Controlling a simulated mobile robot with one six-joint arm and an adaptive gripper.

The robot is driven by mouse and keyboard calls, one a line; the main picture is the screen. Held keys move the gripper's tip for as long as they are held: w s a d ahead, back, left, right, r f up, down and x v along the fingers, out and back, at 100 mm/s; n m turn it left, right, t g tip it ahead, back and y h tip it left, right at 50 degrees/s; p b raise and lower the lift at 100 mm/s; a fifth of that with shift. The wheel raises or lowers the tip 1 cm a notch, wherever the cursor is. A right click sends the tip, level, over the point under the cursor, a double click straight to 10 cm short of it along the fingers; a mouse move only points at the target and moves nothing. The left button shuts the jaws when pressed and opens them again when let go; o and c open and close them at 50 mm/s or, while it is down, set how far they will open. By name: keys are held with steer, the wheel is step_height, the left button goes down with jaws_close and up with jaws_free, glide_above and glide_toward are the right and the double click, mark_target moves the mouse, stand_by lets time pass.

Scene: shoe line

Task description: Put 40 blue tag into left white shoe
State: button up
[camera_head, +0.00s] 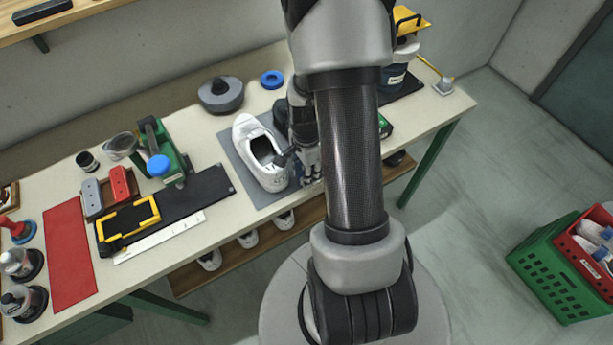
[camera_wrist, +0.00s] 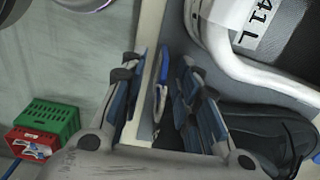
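The white shoe (camera_head: 245,135) stands on a grey mat, its dark opening facing up. In the wrist view its white edge (camera_wrist: 215,50) is at the upper right, with a white label reading "41 L" in its opening. My gripper (camera_head: 308,170) is low beside the right side of this shoe, partly hidden by my arm. In the wrist view my gripper (camera_wrist: 163,62) has its fingers apart. A thin blue piece (camera_wrist: 160,82), perhaps the blue tag, shows edge-on between them, with a gap to the left finger. I cannot read any number on it.
A dark shoe (camera_wrist: 270,135) lies close to the right finger. The grey mat (camera_head: 238,160) is under the white shoe. A green tool (camera_head: 172,160) and a red mat (camera_head: 66,245) lie to the left. Green and red crates (camera_head: 550,270) stand on the floor at right.

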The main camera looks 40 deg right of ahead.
steer(key=shift+c, duration=0.4)
jaws_close()
